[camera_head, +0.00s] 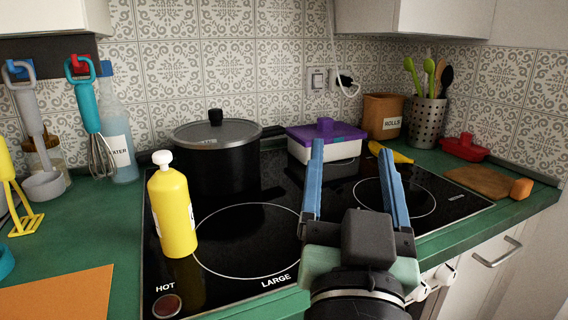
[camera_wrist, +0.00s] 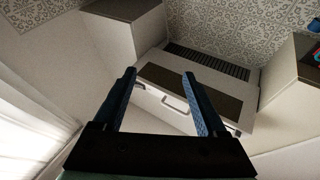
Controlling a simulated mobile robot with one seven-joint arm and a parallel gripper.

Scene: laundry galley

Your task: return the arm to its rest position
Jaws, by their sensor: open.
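My gripper (camera_head: 350,165) is in the lower right middle of the head view, with its two blue fingers spread apart and nothing between them. It is raised over the front part of the black cooktop (camera_head: 250,275) and its fingers point up and away from me. In the wrist view my gripper (camera_wrist: 161,82) also shows open and empty. Beyond its fingers are the range hood (camera_wrist: 190,90) and the wall cupboards above the counter.
A yellow bottle (camera_head: 174,215) and a black lidded pot (camera_head: 215,155) stand on the cooktop, left of my gripper. A white box with a purple lid (camera_head: 326,132) sits behind the fingers. A wooden board (camera_head: 480,181) and red dish (camera_head: 464,148) lie right.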

